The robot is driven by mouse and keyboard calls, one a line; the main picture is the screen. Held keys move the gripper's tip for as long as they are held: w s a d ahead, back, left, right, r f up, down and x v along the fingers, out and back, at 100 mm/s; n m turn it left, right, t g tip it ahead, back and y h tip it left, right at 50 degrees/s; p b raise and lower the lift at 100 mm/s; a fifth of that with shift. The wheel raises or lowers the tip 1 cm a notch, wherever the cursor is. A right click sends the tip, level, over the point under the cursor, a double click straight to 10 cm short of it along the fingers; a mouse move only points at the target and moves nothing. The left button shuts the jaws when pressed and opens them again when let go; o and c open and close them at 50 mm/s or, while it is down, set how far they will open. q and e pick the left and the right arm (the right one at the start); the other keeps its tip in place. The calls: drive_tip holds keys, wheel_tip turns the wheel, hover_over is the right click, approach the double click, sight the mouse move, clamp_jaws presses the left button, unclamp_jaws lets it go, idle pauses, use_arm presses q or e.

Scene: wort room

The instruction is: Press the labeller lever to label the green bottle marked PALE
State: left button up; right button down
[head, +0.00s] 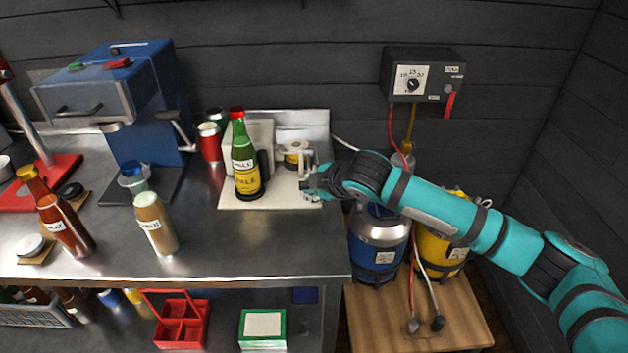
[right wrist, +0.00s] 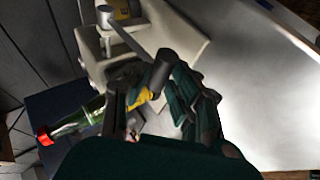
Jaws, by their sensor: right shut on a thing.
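The green bottle (head: 244,150) has a red cap, a white tag and a yellow label reading PALE. It stands upright in the labeller (head: 232,205), a pale machine with a flat base plate and a label roll (head: 294,150). The bottle also shows in the right wrist view (right wrist: 80,122), partly hidden by my gripper. My right gripper (head: 311,182) is at the labeller's right side, shut on the labeller lever. The lever's grey bar and round end (right wrist: 160,66) show in the right wrist view; the grip itself is partly hidden. My left gripper is out of view.
A brown bottle (head: 62,215) and a tan bottle (head: 155,222) stand left on the steel bench (head: 215,255). A red can (head: 210,143) and blue machine (head: 110,85) are behind. Kegs (head: 380,240) stand right of the bench, below my right arm.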

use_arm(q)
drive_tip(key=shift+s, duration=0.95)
use_arm(e)
drive_tip(key=shift+f, duration=0.3)
drive_tip(key=c, duration=1.5)
unclamp_jaws()
drive_tip(key=shift+f, duration=0.15)
drive_tip(key=o, duration=0.3)
drive_tip(key=shift+w+f, duration=0.1)
drive_tip(key=shift+w, duration=0.05)
drive_tip(key=shift+o, duration=0.2)
drive_tip(key=shift+w+a+f, duration=0.1)
drive_tip(key=shift+w, duration=0.05)
drive_tip(key=shift+s+r, duration=0.25)
drive_tip(key=shift+r, duration=0.05)
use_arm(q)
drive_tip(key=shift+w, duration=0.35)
use_arm(e)
drive_tip(key=v, duration=1.1)
drive_tip(key=shift+r, duration=0.25)
